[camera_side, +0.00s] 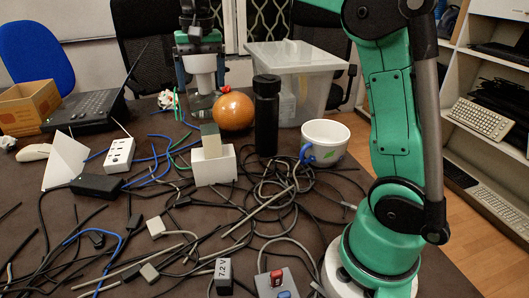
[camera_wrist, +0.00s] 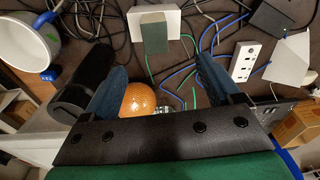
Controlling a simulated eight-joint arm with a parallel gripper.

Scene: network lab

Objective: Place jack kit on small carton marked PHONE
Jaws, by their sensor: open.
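A small grey-green block (camera_side: 210,138), which may be the jack kit, appears to rest upright on top of a white carton (camera_side: 212,166). I can read no PHONE marking on the carton. In the wrist view the grey-green block (camera_wrist: 154,32) overlaps the white carton (camera_wrist: 168,20) at the top of the picture. My gripper (camera_side: 200,88) is above and apart from the block, pointing down. In the wrist view my gripper (camera_wrist: 160,70) has its two blue fingers spread, with nothing between them.
A white power strip (camera_side: 119,154) and black adapter (camera_side: 96,186) lie left. Tangled cables cover the table's front. A clear bin (camera_side: 297,62) stands behind.

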